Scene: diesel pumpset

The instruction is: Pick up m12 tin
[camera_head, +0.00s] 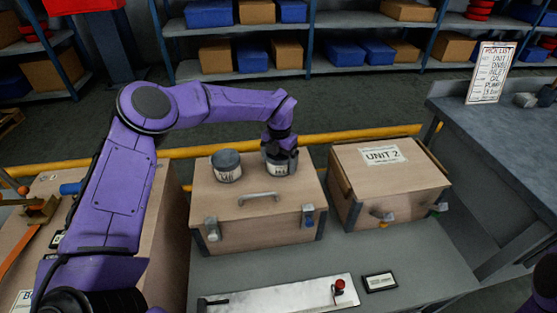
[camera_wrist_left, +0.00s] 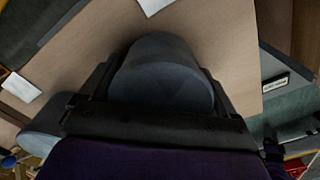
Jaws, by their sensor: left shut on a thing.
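Two grey-lidded tins with white labels stand on the lid of a wooden case (camera_head: 235,219). My left gripper (camera_head: 279,160) points down over the right-hand tin, which I take as the m12 tin (camera_head: 280,168); its label is partly dark and hard to read. The fingers are shut on this tin, one on each side of it in the left wrist view (camera_wrist_left: 165,75). The tin appears to be still on the lid. The other tin (camera_head: 227,168), its label seeming to read M6, stands just left and apart.
A second wooden case marked UNIT 2 (camera_head: 384,180) stands close on the right. A metal plate with a red knob (camera_head: 339,284) and a small label plate (camera_head: 380,282) lie in front. A yellow rail (camera_head: 330,137) runs behind; a grey workbench (camera_head: 500,130) is at right.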

